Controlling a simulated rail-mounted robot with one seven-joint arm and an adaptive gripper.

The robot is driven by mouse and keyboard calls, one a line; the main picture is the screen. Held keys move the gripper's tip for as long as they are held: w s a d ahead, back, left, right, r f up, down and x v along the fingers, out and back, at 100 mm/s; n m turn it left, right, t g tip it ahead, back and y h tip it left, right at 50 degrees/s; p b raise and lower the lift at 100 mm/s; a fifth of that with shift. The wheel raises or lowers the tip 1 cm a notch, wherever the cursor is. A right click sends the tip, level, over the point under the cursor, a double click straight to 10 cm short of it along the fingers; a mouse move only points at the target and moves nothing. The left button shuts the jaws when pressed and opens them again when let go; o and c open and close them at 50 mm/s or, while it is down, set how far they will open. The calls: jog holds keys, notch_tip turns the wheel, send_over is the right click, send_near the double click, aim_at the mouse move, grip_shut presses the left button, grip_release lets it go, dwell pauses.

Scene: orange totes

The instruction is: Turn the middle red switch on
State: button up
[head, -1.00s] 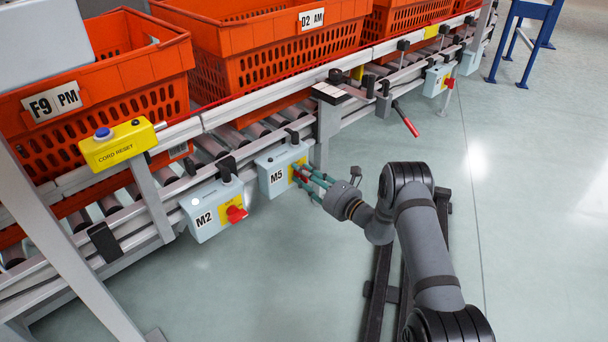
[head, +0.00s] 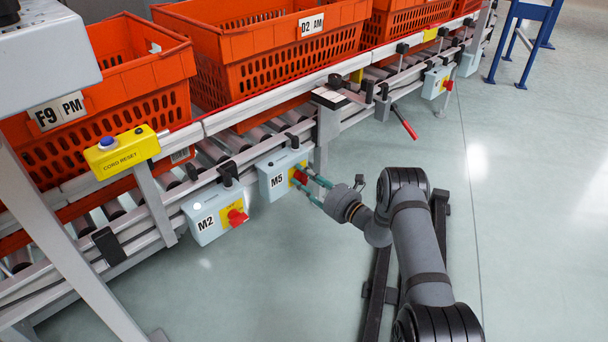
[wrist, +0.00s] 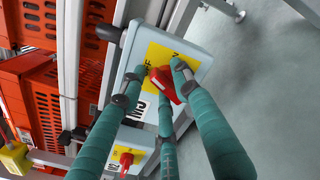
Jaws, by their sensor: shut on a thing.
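The middle red switch (head: 300,176) is on the yellow plate of the pale blue box marked M5 (head: 272,182). In the wrist view the red switch (wrist: 168,86) sits tilted on its yellow plate, partly covered by my fingers. My gripper (head: 309,187) has green fingers placed around the switch from the floor side. In the wrist view my gripper (wrist: 166,76) has fingertips against the red knob, shut on it.
A box marked M2 (head: 211,214) with its own red switch (head: 237,217) is to the left. A similar box (head: 436,82) is farther right. A red-handled lever (head: 405,122) sticks out between. Orange totes (head: 265,45) stand on the conveyor. The floor in front is open.

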jog(key=m, duration=0.3)
jog(key=m+p, duration=0.1)
jog(key=m, duration=0.2)
jog(key=shift+w+d+f+m, duration=0.1)
jog(key=shift+d+m, duration=0.05)
jog(key=shift+m, duration=0.15)
jog(key=m, duration=0.6)
jog(key=shift+w+d+f, duration=0.15)
jog(key=shift+f, duration=0.05)
jog(key=shift+m, duration=0.3)
jog(key=o, duration=0.8)
jog(key=v, duration=1.2)
